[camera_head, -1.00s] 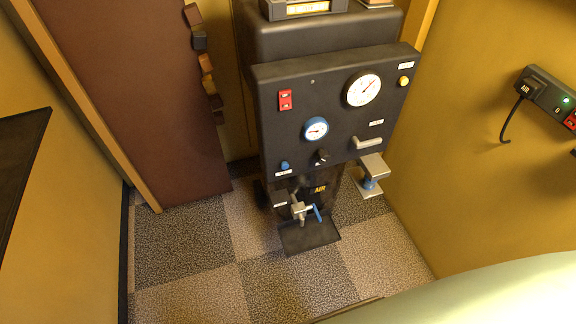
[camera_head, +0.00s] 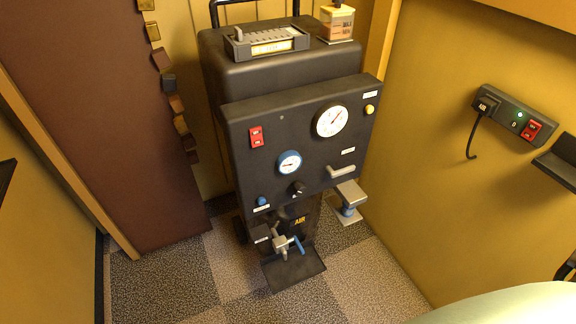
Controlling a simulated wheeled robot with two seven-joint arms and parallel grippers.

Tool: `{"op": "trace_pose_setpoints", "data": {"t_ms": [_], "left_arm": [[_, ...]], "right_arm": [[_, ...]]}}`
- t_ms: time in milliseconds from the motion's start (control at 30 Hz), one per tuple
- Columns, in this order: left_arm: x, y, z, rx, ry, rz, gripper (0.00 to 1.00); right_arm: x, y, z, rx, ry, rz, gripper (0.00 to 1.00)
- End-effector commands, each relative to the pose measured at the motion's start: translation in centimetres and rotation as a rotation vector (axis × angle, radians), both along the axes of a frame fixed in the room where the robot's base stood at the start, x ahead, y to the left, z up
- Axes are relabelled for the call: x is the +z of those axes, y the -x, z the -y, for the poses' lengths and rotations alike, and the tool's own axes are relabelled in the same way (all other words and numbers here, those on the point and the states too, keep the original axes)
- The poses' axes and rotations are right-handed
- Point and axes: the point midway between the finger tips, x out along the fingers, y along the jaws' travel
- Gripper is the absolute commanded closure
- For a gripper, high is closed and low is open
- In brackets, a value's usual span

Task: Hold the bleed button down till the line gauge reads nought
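The dark machine's front panel (camera_head: 240,187) faces me in the middle of the view. A small blue button (camera_head: 262,201) sits at its lower left, above a white label too small to read. A small blue-rimmed gauge (camera_head: 289,163) is mid-panel, and a larger white gauge (camera_head: 331,121) is at upper right. A yellow knob or button (camera_head: 369,109) is at the top right corner. Which is the bleed button and which the line gauge I cannot tell from the labels. The gauge readings are too small to read surely. Neither gripper is in view.
The panel also carries a red switch (camera_head: 256,137), a black knob (camera_head: 297,188) and a grey lever (camera_head: 341,171). A socket strip (camera_head: 514,117) is on the right wall.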

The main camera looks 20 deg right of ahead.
Motion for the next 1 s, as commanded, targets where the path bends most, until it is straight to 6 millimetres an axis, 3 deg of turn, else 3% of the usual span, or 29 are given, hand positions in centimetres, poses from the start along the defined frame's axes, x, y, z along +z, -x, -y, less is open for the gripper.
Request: {"op": "trace_pose_setpoints", "data": {"t_ms": [367, 667, 1000], "left_arm": [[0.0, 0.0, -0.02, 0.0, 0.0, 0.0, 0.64], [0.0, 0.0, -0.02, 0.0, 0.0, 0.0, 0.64], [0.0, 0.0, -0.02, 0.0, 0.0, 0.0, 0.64]], "right_arm": [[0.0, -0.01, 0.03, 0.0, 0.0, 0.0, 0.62], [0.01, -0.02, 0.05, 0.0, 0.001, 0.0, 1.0], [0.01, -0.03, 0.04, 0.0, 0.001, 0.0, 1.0]]}}
